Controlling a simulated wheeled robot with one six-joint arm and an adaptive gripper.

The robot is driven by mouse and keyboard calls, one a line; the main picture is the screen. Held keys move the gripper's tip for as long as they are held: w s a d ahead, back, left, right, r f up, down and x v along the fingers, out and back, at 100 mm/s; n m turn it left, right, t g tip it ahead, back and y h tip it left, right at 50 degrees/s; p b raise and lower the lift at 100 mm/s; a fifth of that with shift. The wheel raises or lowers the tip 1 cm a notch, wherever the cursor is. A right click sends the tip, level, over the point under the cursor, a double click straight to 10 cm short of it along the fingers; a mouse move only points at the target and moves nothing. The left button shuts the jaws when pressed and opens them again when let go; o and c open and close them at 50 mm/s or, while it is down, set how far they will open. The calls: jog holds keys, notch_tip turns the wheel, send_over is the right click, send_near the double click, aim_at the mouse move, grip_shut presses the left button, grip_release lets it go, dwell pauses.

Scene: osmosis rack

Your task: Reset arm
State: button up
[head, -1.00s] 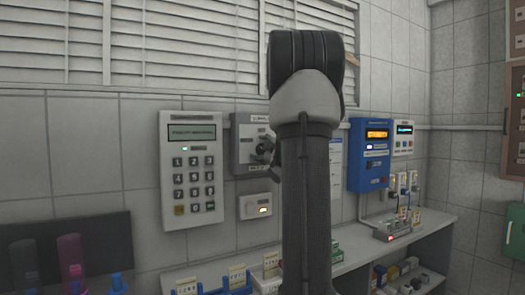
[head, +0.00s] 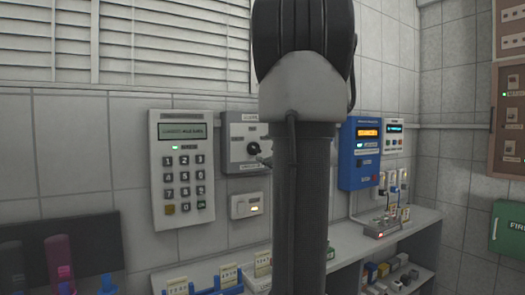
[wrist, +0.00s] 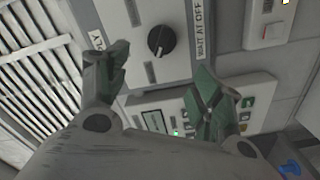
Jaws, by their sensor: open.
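My gripper (wrist: 160,80) shows in the wrist view with its two green-padded fingers spread apart and nothing between them. Beyond the fingers is a grey panel with a black rotary knob (wrist: 161,40), apart from the fingertips. In the head view my arm stands upright in the middle and hides part of the wall. The knob panel (head: 240,150) shows just left of my arm. A small part of my gripper may show at the arm's left edge near the knob, too small to tell its state there.
A keypad (head: 181,170) with a green light hangs on the wall at left. A blue device (head: 360,155) with an orange display hangs at right, above a shelf (head: 400,238) with small boxes. Coloured tubes (head: 60,262) stand at lower left. Blinds (head: 170,45) cover the window.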

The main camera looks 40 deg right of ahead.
jog(key=shift+s+a, duration=0.1)
jog(key=shift+s, duration=0.2)
dwell(0.4)
